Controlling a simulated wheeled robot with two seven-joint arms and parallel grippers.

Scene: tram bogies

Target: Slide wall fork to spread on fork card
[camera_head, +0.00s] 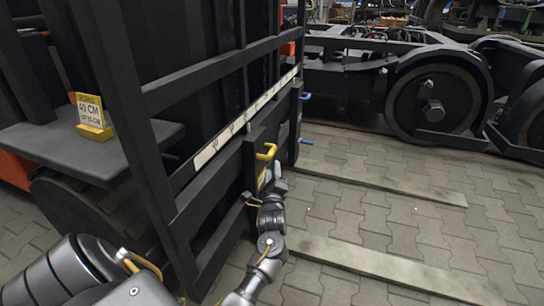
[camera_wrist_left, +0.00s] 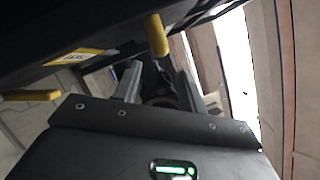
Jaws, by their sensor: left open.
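A small card (camera_head: 88,107) in a yellow stand reads "FORKS 40 CM", with a smaller line below. Two flat forks reach out over the paving from the black carriage: a far fork (camera_head: 385,184) with a blue handle (camera_head: 306,97), and a near fork (camera_head: 390,268). A yellow handle (camera_head: 266,153) is on the upright nearer me. I cannot tell which fork is called the wall fork. My left gripper (camera_head: 268,176) is open just below the yellow handle. In the left wrist view, the yellow handle (camera_wrist_left: 157,36) is just beyond the open fingers, not clearly between them.
A pale marked scale strip (camera_head: 240,122) runs along the carriage bar. Black mast bars (camera_head: 120,110) rise close to my arm on the left. A bogie wheel (camera_head: 433,102) stands at the back right. The paving (camera_head: 345,215) between the forks is clear.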

